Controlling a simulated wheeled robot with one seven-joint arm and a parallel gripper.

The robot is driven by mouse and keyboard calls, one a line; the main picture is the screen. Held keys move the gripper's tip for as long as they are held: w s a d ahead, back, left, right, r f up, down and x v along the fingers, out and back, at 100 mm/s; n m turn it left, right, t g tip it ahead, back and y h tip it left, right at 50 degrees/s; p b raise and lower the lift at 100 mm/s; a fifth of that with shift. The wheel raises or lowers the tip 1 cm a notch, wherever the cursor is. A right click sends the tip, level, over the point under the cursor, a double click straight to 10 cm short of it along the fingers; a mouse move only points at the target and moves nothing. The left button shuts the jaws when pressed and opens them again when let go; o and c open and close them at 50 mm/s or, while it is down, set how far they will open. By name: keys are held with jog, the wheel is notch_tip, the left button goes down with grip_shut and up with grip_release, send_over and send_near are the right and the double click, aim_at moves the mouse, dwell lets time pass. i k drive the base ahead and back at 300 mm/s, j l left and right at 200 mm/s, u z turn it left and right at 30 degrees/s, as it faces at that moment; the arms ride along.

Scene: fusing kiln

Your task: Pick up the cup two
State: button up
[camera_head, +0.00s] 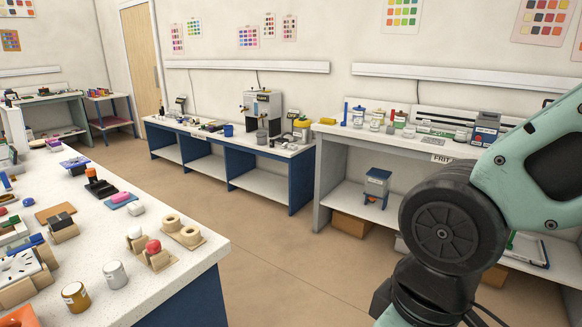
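No label in view reads cup two, so I cannot tell which vessel it is. A small blue cup (228,130) stands upright on the blue-framed bench along the back wall. A grey cup-like vessel (261,137) stands to its right, in front of a grey machine. On the near table at left, a jar with a gold-brown side (75,297) and a silver-grey jar (115,274) stand close together by the front edge. My arm fills the right side of the view, far from these vessels. My gripper is not in view.
The blue-framed bench (233,164) and a grey frit bench (333,147) line the back wall. The near table (195,262) is crowded with blocks, rolls and tools. Open floor (262,262) lies between the table and benches. Boxes sit under the frit bench.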

aim_at(375, 125)
jog(key=i, duration=2.55)
jog(key=i+j+z, duration=0.1)
jog(key=i+z, duration=0.15)
jog(key=i, duration=0.3)
jog(key=i+j+z, duration=0.25)
jog(key=i, duration=0.25)
jog(key=i+j+z, duration=0.25)
jog(key=i, duration=0.25)
jog(key=z, duration=1.1)
